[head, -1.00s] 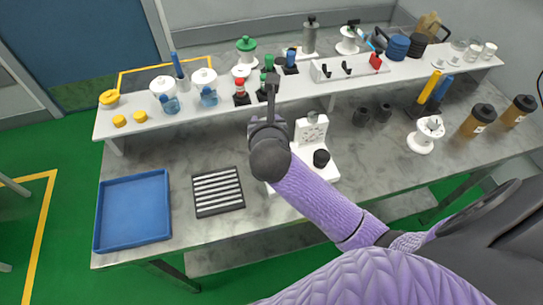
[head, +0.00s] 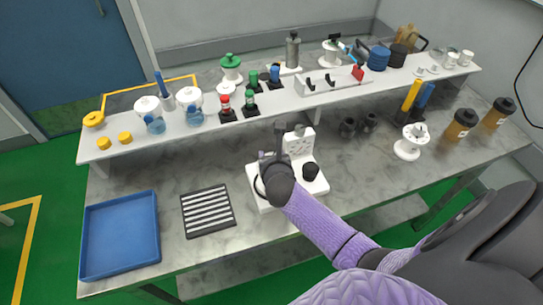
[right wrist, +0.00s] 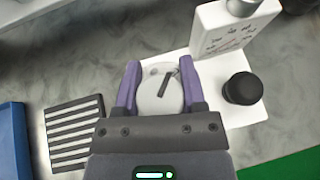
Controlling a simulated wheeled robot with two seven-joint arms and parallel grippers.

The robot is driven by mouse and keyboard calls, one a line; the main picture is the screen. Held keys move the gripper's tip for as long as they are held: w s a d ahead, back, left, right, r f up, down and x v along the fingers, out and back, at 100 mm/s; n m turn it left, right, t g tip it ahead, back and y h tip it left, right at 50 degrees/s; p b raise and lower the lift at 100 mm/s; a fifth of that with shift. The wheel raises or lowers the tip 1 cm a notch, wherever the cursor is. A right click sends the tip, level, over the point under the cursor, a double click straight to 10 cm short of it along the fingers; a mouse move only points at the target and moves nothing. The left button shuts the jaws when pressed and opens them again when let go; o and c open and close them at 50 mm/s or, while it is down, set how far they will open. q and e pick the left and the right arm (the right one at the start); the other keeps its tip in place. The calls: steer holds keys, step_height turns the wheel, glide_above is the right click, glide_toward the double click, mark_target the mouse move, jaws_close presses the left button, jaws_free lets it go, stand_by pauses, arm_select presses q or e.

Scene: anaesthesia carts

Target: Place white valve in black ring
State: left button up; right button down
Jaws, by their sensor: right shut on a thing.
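My right gripper (right wrist: 160,72) is shut on a round white valve (right wrist: 152,98) with a dark slot-like mark on top. In the head view my right gripper (head: 277,157) is over the left part of a white stand (head: 315,184), and hides the valve there. The stand has an upright back plate and a black knob-like cylinder (right wrist: 243,88) on its right side. A thin dark curve beside my gripper may be the edge of the black ring (head: 259,187); the rest is hidden. I cannot tell whether the valve touches it. My left gripper is not in view.
A slotted black rack (head: 208,211) and a blue tray (head: 121,234) lie left of the stand. A raised white shelf (head: 200,130) with bottles and connectors runs behind. A white spool (head: 408,150) and brown-bodied bottles (head: 461,124) stand right. Grey worktop is clear around the stand.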

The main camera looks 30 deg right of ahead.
steer(key=shift+f, duration=0.15)
steer(key=shift+c, duration=1)
jaws_free()
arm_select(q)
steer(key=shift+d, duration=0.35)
arm_select(e)
steer(key=shift+o, duration=0.2)
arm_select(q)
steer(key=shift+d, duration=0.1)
